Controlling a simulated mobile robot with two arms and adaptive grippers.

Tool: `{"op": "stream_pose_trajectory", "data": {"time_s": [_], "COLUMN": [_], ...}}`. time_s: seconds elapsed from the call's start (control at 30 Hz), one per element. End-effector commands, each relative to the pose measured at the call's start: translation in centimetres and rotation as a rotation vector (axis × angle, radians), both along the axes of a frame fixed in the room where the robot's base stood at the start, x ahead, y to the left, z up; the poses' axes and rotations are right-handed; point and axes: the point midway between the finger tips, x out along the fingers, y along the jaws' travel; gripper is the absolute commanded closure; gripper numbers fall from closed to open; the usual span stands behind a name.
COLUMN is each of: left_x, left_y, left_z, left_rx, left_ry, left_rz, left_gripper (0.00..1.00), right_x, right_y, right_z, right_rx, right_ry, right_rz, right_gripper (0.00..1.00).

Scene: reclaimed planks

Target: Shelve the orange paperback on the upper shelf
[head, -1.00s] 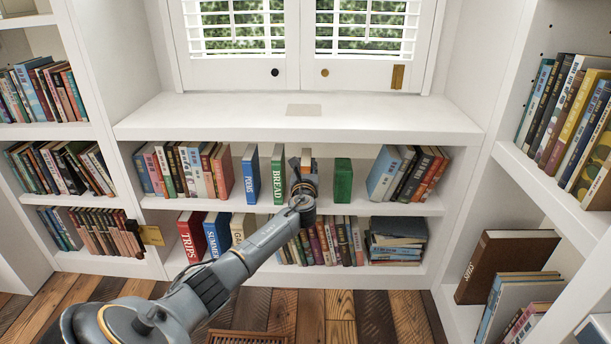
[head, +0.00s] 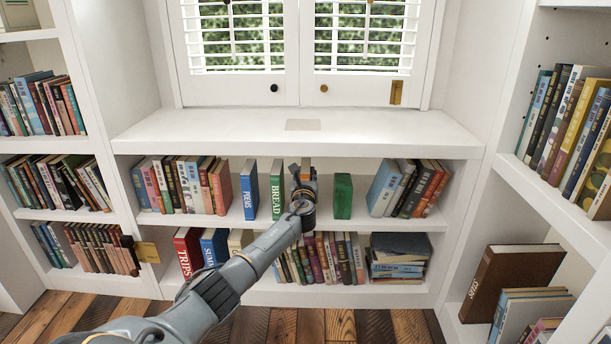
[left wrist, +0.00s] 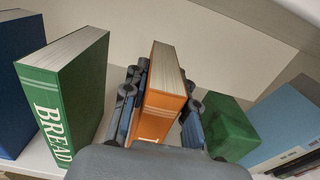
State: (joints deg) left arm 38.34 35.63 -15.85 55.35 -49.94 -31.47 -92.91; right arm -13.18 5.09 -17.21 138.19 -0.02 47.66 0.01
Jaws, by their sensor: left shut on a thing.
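The orange paperback (left wrist: 164,95) stands upright between the fingers of my left gripper (left wrist: 160,125) in the left wrist view. The gripper is shut on it, with a dark finger on each side of the book. In the head view my left gripper (head: 303,192) reaches into the upper shelf (head: 325,222), and only the top of the orange paperback (head: 306,164) shows above it. The gripper hides the book's lower part, so I cannot tell whether it touches the shelf board. My right gripper is not in view.
The green BREAD book (head: 276,187) stands close on the left, with the blue POEMS book (head: 250,189) beyond it. A green block (head: 343,196) stands on the right, apart from the paperback. The lower shelf holds more books, including the red TRIPS book (head: 187,250).

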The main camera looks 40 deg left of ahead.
Motion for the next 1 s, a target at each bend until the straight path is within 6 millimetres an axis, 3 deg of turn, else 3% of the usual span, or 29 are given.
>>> {"op": "stream_pose_trajectory", "data": {"time_s": [0.23,0.27,0.37,0.4,0.77,1.0], "left_x": [0.0,0.0,0.0,0.0,-0.2,-1.9], "left_y": [0.0,0.0,0.0,0.0,-0.2,-1.6], "left_z": [-0.3,-0.3,-0.3,-0.3,-0.5,-0.5], "left_rx": [0.002,0.002,0.001,0.001,0.0,0.001], "left_ry": [-0.001,-0.001,-0.002,-0.001,0.001,0.0], "left_rz": [0.001,0.001,0.0,0.0,0.0,-0.002], "left_gripper": [1.0,0.69,0.48,0.46,0.46,0.46], "right_x": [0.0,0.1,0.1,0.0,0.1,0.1], "right_y": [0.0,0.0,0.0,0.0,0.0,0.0], "right_z": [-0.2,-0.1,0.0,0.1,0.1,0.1], "right_rx": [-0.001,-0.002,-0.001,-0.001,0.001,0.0], "right_ry": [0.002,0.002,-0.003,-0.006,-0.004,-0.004], "right_rz": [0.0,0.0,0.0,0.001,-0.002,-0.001], "right_gripper": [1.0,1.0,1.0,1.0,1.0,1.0]}}
